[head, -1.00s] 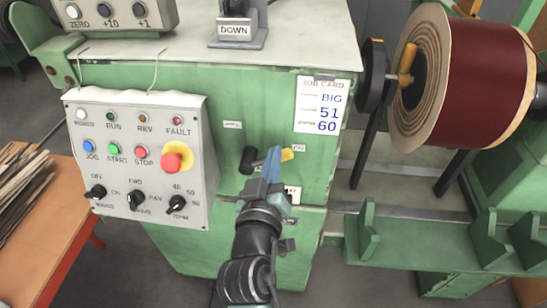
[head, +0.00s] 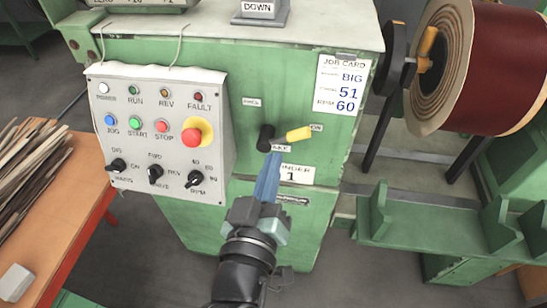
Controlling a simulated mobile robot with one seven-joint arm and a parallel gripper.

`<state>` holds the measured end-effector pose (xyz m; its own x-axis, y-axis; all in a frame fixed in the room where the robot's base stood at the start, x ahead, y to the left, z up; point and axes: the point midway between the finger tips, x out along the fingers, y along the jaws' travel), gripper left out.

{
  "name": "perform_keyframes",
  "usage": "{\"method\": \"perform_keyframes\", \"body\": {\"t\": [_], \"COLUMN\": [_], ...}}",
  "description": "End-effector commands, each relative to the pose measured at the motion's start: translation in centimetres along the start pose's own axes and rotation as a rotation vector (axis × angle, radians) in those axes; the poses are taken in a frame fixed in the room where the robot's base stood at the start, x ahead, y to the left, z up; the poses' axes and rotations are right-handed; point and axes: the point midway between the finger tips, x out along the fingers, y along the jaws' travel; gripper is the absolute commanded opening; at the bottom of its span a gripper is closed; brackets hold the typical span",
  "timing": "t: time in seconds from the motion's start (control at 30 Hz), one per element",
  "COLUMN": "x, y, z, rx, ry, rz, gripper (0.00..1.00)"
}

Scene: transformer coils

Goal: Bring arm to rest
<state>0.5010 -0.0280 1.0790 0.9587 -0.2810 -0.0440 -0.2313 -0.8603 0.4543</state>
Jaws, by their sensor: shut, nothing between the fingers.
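My gripper (head: 270,165) is at the lower middle of the head view, with its blue fingers together and empty. The fingers point up and away toward the green machine front (head: 262,85). Their tips appear just below a lever with a black hub (head: 266,137) and a yellow handle (head: 299,134). The yellow handle points right. Whether the fingertips touch the machine or the hub, I cannot tell.
A grey control panel (head: 160,130) with a red stop knob (head: 197,132) is left of my gripper. A job card (head: 342,85) is upper right. A dark red coil (head: 495,65) and green brackets (head: 440,220) stand at right. A wooden table (head: 50,230) is at left.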

Motion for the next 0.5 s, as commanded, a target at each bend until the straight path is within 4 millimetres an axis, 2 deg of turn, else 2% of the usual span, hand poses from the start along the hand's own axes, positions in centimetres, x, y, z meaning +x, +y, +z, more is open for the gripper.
{"method": "perform_keyframes", "body": {"t": [0.47, 0.5], "x": [0.03, 0.15], "y": [-0.02, 0.21], "z": [-0.03, -0.60], "rx": [0.000, 0.009], "ry": [0.000, 0.009], "rz": [0.000, 0.002], "gripper": [0.00, 0.00]}}
